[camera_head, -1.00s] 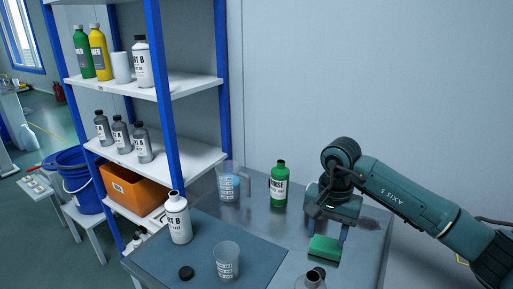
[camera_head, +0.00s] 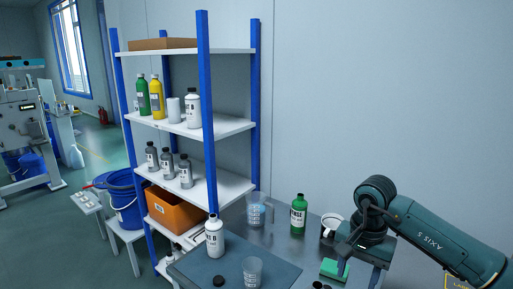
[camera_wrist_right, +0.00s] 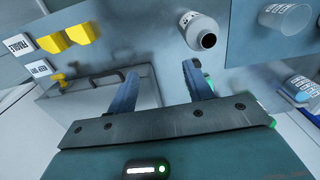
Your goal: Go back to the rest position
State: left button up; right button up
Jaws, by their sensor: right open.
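My right gripper (camera_head: 358,262) is at the lower right of the head view, over the metal table (camera_head: 278,236) near its right side. In the right wrist view its two fingers (camera_wrist_right: 160,88) are apart with nothing between them. A green block (camera_head: 334,268) lies on the table beside the gripper, partly covered by a finger in the head view. My left gripper is not in view.
A white mug (camera_head: 330,225) and a green bottle (camera_head: 298,215) stand behind the gripper. A beaker (camera_head: 257,210), a white bottle (camera_head: 214,236) and a clear cup (camera_head: 252,270) stand further left. A blue-post shelf (camera_head: 205,120) rises at the table's left.

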jog(key=s+a+f+m+g+y+b, duration=0.1)
jog(key=s+a+f+m+y, duration=0.25)
jog(key=a, duration=0.55)
jog(key=s+a+f+m+g+y, duration=0.1)
jog(key=s+a+f+g+y, duration=0.1)
jog(key=s+a+y, duration=0.35)
jog(key=s+a+r+m+t+y+b, duration=0.1)
jog(key=s+a+r+m+y, duration=0.2)
jog(key=a+m+y, duration=0.5)
jog(key=w+d+f+m+t+h+b, duration=0.15)
jog(key=d+f+m+t+h, duration=0.55)
jog(key=m, duration=1.1)
jog(key=w+d+f+m+t+h+b, duration=0.1)
jog(key=w+d+m+t, duration=0.1)
jog(key=m+t, duration=1.3)
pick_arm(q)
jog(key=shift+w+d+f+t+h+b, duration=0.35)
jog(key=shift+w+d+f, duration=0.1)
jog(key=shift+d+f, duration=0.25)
pick_arm(e)
jog(key=s+d+f+m+g+h, duration=0.2)
jog(key=s+d+f+m+g, duration=0.1)
jog(key=f+m, duration=0.5)
jog(key=s+d+f+m+g+h, duration=0.3)
jog(key=s+f+m+g, duration=0.3)
jog(key=s+f+m, duration=0.1)
jog(key=shift+s+d+f+m+h, duration=0.3)
jog(key=shift+s+f+m, duration=0.05)
jog(key=shift+s+m, duration=0.35)
